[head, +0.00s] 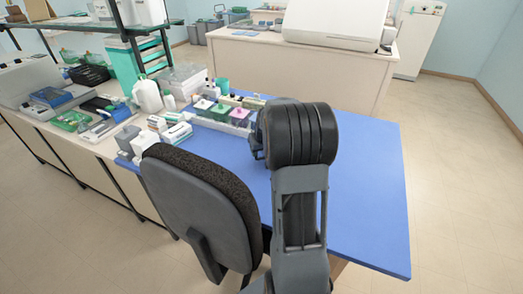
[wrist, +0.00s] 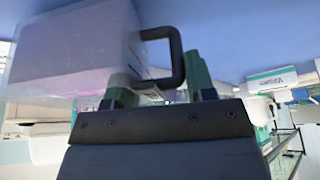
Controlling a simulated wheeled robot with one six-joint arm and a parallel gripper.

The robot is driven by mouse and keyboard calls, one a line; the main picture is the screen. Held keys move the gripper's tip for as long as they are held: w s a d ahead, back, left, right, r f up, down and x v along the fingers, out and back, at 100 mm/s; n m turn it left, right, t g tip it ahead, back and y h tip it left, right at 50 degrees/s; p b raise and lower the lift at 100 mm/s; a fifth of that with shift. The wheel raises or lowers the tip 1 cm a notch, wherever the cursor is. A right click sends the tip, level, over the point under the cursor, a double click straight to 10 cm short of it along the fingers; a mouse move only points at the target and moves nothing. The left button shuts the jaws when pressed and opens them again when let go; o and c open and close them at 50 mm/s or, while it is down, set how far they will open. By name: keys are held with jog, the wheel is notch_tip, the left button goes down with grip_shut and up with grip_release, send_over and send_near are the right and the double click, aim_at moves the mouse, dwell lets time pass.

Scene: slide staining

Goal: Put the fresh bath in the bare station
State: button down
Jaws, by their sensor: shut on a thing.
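In the wrist view my gripper (wrist: 160,90) is shut on the dark handle (wrist: 178,58) of a translucent, pale purple-white bath (wrist: 75,52). The bath is by the blue mat, which shows at the top of this view; I cannot tell whether it touches. In the head view my wrist and arm hide the gripper and held bath. A row of small baths stands left of my wrist, including a green-lidded one (head: 221,111) and a pink-lidded one (head: 240,115). A pale strip (head: 222,127) runs along their front. I cannot make out which station is bare.
A blue mat (head: 370,190) covers the bench and is clear at the right. A black chair (head: 200,195) stands at the front left edge. White boxes (head: 177,134), a white bottle (head: 147,95) and a green rack (head: 125,70) crowd the left.

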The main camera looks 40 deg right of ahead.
jog(key=shift+f, duration=0.25)
jog(key=shift+f, duration=0.15)
jog(key=shift+c, duration=2.3)
grip_release()
